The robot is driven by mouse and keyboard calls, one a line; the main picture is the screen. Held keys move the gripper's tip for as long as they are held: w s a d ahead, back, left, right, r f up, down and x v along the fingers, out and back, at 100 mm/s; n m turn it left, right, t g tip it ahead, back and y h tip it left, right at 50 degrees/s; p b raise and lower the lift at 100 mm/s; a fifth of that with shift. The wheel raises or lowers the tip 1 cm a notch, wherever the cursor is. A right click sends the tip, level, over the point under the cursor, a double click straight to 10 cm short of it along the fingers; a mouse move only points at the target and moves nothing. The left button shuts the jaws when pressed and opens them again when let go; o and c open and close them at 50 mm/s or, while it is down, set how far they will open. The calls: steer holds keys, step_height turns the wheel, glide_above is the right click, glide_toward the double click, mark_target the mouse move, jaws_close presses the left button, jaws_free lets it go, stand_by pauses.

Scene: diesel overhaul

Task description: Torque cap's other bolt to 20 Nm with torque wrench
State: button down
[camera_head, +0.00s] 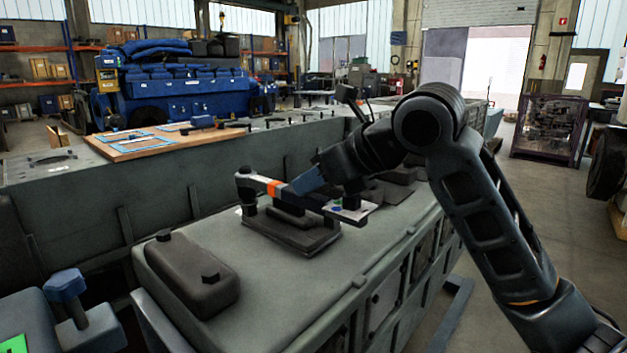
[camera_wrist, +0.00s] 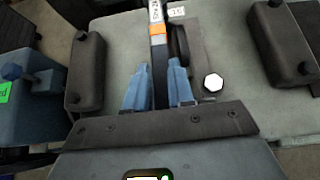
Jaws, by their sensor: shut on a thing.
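My gripper (camera_head: 308,183) is shut on the torque wrench (camera_head: 273,187), a dark bar with an orange band. In the wrist view, the wrench (camera_wrist: 158,50) runs between my blue fingers (camera_wrist: 160,82) and out past the top edge. In the head view, its dark left end stands over the left end of the cap (camera_head: 292,236), a dark block on a flat plate. Whether it is seated on a bolt there I cannot tell. A pale hex bolt head (camera_wrist: 213,82) shows right of my fingers in the wrist view, apart from the wrench bar.
Dark covers with bolts stand on the grey engine top, one front left (camera_head: 187,272) and others behind my gripper. A blue-capped fitting (camera_head: 66,286) is at the lower left. A wooden board (camera_head: 160,143) with blue outlines lies behind. A blue engine (camera_head: 180,85) stands farther back.

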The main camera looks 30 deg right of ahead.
steer(key=shift+f+b, duration=0.5)
steer(key=shift+f, duration=0.1)
steer(key=c, duration=1.6)
jaws_free()
jaws_close()
